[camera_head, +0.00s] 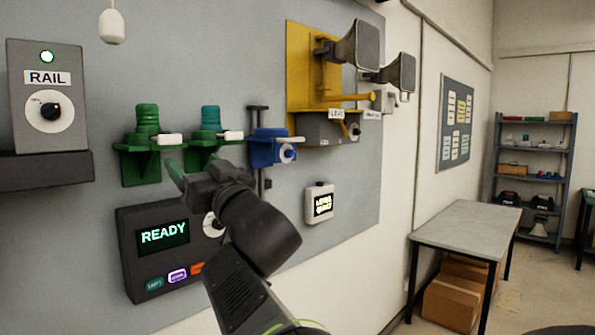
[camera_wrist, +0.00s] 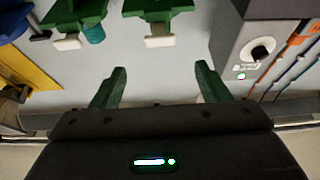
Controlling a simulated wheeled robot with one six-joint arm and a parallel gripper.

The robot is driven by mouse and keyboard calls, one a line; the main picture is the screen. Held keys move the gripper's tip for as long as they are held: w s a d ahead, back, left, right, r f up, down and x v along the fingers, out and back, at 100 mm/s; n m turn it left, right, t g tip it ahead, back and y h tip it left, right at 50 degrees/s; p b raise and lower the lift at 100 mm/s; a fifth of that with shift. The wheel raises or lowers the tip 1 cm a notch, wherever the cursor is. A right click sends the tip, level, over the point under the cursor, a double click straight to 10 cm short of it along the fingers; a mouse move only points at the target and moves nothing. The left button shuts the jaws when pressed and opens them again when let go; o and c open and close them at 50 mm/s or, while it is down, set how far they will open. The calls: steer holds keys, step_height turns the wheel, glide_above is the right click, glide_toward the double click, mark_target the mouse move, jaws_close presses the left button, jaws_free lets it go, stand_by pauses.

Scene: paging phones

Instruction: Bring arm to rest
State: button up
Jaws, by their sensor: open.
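My gripper (camera_head: 194,166) is raised in front of the wall panel (camera_head: 250,210), just below the green holders. In the wrist view its two green fingers (camera_wrist: 161,70) stand wide apart, with only bare panel between them and nothing held. My dark arm comes up from the bottom centre of the head view and hides part of the console with the lit READY screen (camera_head: 163,235).
A grey RAIL box (camera_head: 47,95) with a dial and green lamp is at left. A table (camera_head: 465,222) stands right.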

mark_target(171, 138)
steer(key=p+x, duration=0.4)
steer(key=x, duration=1)
steer(key=shift+a+r, duration=0.1)
steer(key=shift+r, duration=0.05)
steer(key=shift+w+a, duration=0.4)
